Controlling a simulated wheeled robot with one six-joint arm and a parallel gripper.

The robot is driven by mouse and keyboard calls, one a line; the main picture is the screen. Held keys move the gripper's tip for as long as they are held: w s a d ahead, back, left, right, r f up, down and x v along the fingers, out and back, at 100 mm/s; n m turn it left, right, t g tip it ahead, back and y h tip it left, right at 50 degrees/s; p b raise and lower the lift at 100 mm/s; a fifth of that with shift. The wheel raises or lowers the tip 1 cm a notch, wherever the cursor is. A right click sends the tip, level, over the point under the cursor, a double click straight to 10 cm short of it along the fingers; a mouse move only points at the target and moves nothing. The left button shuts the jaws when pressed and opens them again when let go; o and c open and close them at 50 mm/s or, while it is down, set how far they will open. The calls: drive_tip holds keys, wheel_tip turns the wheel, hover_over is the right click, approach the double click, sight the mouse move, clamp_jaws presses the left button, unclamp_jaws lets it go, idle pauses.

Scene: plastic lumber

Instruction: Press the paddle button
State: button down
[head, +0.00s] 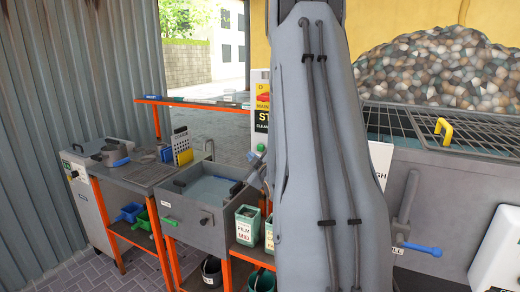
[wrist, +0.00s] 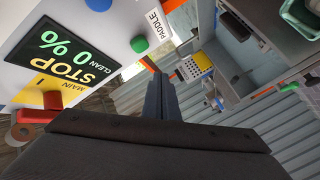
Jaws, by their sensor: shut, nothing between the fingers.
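In the wrist view a white control panel (wrist: 100,20) shows at a slant. In the head view the panel (head: 261,85) is mostly hidden behind my arm.
The panel's display (wrist: 68,50) reads STOP and 0% clean, with a red knob (wrist: 53,100) below it. A grey sink (head: 205,190) and orange-framed benches stand left of my arm. A mesh-covered tank (head: 440,128) lies right, before a heap of plastic flakes (head: 440,65).

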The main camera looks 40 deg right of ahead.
sight(260, 151)
drive_tip(key=shift+w+d, duration=0.3)
drive_tip(key=shift+d, duration=0.4)
drive_tip(key=shift+w+d, duration=0.25)
drive_tip(key=shift+d, duration=0.4)
drive_tip(key=shift+w+d, duration=0.3)
drive_tip(key=shift+d, duration=0.4)
drive_tip(key=shift+b, duration=0.3)
drive_tip(key=shift+w+d, duration=0.15)
drive_tip(key=shift+d, duration=0.2)
drive_tip(key=shift+w+d+b, duration=0.2)
drive_tip(key=shift+d+b, duration=0.1)
drive_tip(key=shift+d, duration=0.15)
idle(0.9)
idle(0.4)
drive_tip(key=shift+s+a, duration=0.35)
drive_tip(key=shift+a, duration=0.5)
drive_tip(key=shift+s+a, duration=0.3)
drive_tip(key=shift+a, duration=0.45)
drive_tip(key=shift+s+a, duration=0.35)
drive_tip(key=shift+a, duration=0.45)
drive_tip(key=shift+s+a, duration=0.3)
drive_tip(key=shift+a, duration=0.45)
